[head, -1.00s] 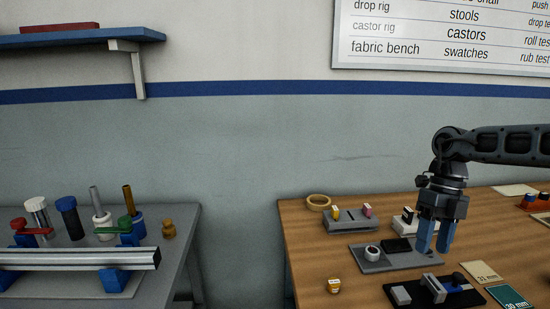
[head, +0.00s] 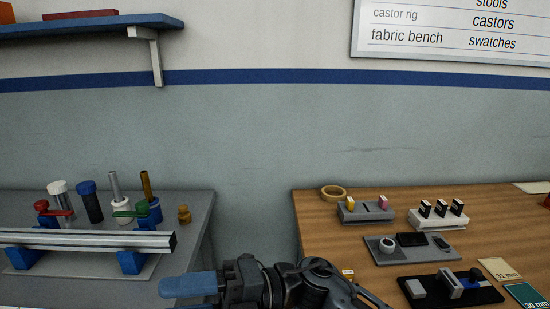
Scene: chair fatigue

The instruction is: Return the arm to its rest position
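My gripper (head: 188,285) is low in the picture, between the grey bench on the left and the wooden table on the right. It points left with its blue fingers roughly level, near the front right part of the grey bench. The fingers overlap from this side, so the gap between them is hidden. I see nothing held in them. My arm is folded, with its dark links (head: 320,285) at the bottom middle, in front of the wooden table's left edge.
The grey bench (head: 205,215) holds a metal rail (head: 90,240), clamps and several cylinders. The wooden table (head: 320,230) holds a tape roll (head: 333,191), a white stamp holder (head: 437,219), a grey tray (head: 405,258) and a black fixture (head: 450,290).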

